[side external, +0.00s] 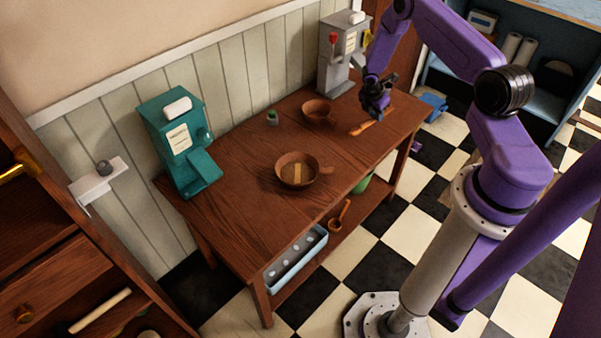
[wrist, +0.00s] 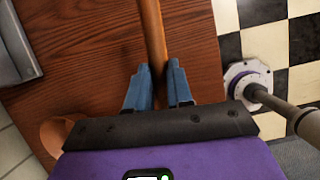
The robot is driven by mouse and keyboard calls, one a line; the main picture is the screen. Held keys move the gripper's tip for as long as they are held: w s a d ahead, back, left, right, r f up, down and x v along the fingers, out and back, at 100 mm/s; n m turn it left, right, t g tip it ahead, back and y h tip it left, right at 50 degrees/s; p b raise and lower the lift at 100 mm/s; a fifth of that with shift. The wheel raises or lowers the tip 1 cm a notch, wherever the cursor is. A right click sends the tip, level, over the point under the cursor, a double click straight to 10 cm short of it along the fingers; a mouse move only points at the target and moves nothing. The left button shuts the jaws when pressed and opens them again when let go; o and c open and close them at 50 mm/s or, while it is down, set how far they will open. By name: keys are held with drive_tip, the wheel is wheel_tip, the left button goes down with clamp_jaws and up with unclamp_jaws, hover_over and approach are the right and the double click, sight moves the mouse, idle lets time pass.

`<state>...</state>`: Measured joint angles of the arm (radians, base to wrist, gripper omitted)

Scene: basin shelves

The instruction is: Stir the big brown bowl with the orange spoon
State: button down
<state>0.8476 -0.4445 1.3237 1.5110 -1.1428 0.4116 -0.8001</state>
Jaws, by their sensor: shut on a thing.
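The big brown bowl (side external: 279,170) sits near the middle of the wooden table, with a short handle on its right and a pale yellowish piece inside. The orange spoon (side external: 362,128) is at the far right part of the table, under my gripper (side external: 376,110). In the wrist view, the spoon's handle (wrist: 153,35) runs up between the fingertips of my gripper (wrist: 158,80), which is shut on it. The spoon is at or close above the tabletop; I cannot tell whether it touches. Its far end is out of the wrist view.
A smaller brown bowl (side external: 318,113) stands left of my gripper and shows partly in the wrist view (wrist: 54,134). A small green pot (side external: 272,118), a teal machine (side external: 183,140) and a grey machine (side external: 341,55) line the back. The table's front is clear.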

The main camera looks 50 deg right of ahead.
drive_tip(key=shift+w+a+r, duration=0.15)
drive_tip(key=shift+w+a, duration=0.1)
drive_tip(key=shift+a, duration=0.3)
drive_tip(key=a+r+m+g+h, duration=0.1)
drive_tip(key=a+r+h, duration=0.2)
drive_tip(key=a, duration=0.6)
drive_tip(key=a+r+m+g+h, duration=0.2)
drive_tip(key=a+r, duration=0.4)
drive_tip(key=a, duration=0.4)
drive_tip(key=w+a+r+m+g+h, duration=0.1)
drive_tip(key=a+r+h, duration=0.3)
drive_tip(key=a, duration=0.5)
drive_tip(key=shift+a+r, duration=0.35)
drive_tip(key=shift+r, duration=0.05)
drive_tip(key=shift+f, duration=0.1)
drive_tip(key=shift+s+d+f, duration=1.2)
drive_tip(key=shift+d+f, duration=0.8)
drive_tip(key=shift+f, duration=0.35)
drive_tip(key=shift+w+a+f, duration=0.4)
drive_tip(key=shift+a+f, duration=0.25)
drive_tip(key=shift+f, duration=0.25)
drive_tip(key=shift+w+a+f, duration=0.4)
drive_tip(key=shift+a+f, duration=0.3)
drive_tip(key=shift+f, duration=0.15)
drive_tip(key=shift+w+a+f, duration=0.4)
drive_tip(key=shift+a+f, duration=0.25)
drive_tip(key=shift+f, duration=0.25)
